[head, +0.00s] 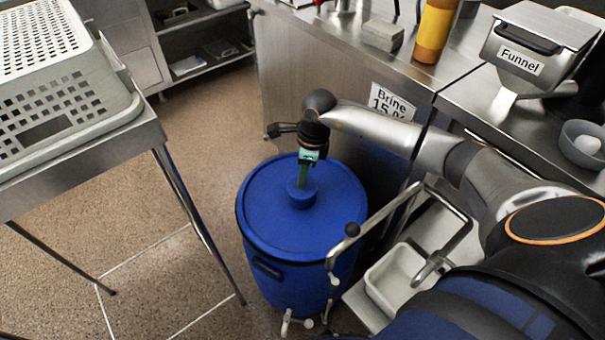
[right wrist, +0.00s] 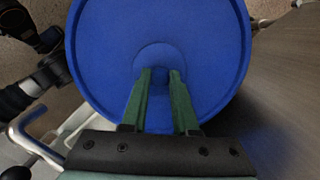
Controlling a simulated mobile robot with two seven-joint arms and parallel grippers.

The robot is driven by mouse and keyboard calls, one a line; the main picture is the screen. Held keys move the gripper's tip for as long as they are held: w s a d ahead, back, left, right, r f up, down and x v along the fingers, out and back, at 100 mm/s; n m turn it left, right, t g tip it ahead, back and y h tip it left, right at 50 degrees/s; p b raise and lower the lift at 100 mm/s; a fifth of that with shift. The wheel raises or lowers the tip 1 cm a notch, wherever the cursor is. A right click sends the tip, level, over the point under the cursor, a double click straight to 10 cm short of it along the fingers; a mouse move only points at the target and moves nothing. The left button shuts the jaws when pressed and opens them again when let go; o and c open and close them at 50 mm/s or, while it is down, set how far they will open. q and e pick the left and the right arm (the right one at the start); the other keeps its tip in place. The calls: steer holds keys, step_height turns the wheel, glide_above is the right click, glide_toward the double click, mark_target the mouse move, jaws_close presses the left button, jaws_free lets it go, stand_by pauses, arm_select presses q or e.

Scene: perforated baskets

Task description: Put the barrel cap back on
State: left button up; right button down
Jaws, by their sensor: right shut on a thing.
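The blue barrel (head: 300,275) stands upright on the floor, with a dark side handle and a tap low at its front. The barrel cap (head: 301,201) is blue and round, with a raised knob at the middle of the barrel's top. My right gripper (head: 304,182) points down from above and is shut on this knob. In the right wrist view both green fingers (right wrist: 160,78) reach the knob, and the wide blue top (right wrist: 205,50) fills the middle. I cannot tell whether the cap is fully seated. My left gripper is not in view.
A perforated grey basket (head: 60,100) stands on a metal table (head: 138,142) at left. A steel counter (head: 320,50) behind holds a yellow bottle (head: 436,30). A funnel box (head: 530,60) and grey bowl (head: 567,148) are at right. A pale basin (head: 395,280) sits close beside the barrel.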

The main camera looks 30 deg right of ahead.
steer(key=shift+c, duration=0.6)
jaws_free()
stand_by(0.3)
steer(key=shift+r+p, duration=2.6)
steer(key=shift+r, duration=0.9)
steer(key=shift+c, duration=0.3)
jaws_close()
